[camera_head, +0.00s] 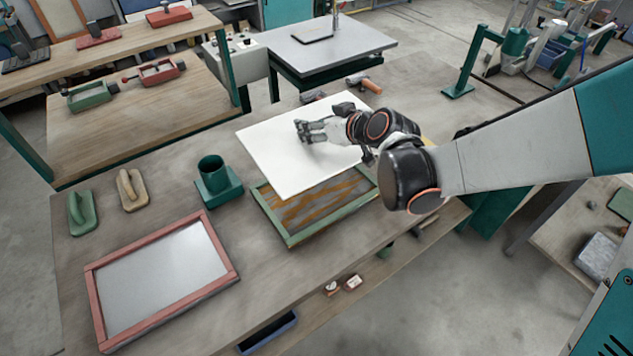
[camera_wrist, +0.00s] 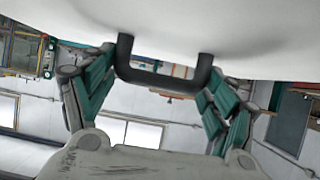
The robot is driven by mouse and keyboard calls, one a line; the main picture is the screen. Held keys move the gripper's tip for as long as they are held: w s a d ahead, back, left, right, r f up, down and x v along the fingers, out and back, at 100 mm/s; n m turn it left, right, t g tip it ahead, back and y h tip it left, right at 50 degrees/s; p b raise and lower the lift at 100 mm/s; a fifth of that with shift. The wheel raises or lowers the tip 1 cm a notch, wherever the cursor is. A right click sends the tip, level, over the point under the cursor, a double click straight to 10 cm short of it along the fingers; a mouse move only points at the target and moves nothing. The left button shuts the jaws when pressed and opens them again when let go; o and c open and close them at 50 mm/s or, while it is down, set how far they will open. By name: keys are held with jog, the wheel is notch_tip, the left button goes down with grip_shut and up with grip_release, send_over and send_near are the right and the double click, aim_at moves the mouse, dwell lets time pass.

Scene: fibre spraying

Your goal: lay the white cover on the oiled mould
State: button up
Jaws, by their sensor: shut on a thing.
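The white cover (camera_head: 270,155) is a flat white panel, held over the back part of the green-framed mould (camera_head: 291,240). The mould's floor shows amber-brown streaks, and its back is hidden by the cover. My gripper (camera_head: 308,131) is above the cover in the head view. In the wrist view my gripper (camera_wrist: 155,95) is shut on the black U-shaped handle (camera_wrist: 165,82) of the white cover (camera_wrist: 245,35). The cover seems raised above the mould; the exact gap cannot be told.
A red-framed mould (camera_head: 92,283) with a smooth grey floor lies at the front left of the workbench (camera_head: 262,300). A green cup-topped block (camera_head: 218,182), a green float (camera_head: 82,212) and a tan float (camera_head: 131,190) stand behind it. Tools lie behind the cover.

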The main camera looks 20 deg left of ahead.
jog(key=shift+s+a, duration=0.1)
jog(key=shift+a, duration=0.35)
notch_tip(320, 180, down, 20)
jog(key=b, duration=1.3)
jog(key=shift+r, duration=0.25)
jog(key=shift+f+b, duration=0.2)
jog(key=shift+b, duration=0.2)
jog(key=o, duration=1.3)
jog(key=shift+c, duration=0.2)
jog(key=shift+o, duration=0.3)
jog(key=shift+r, duration=0.2)
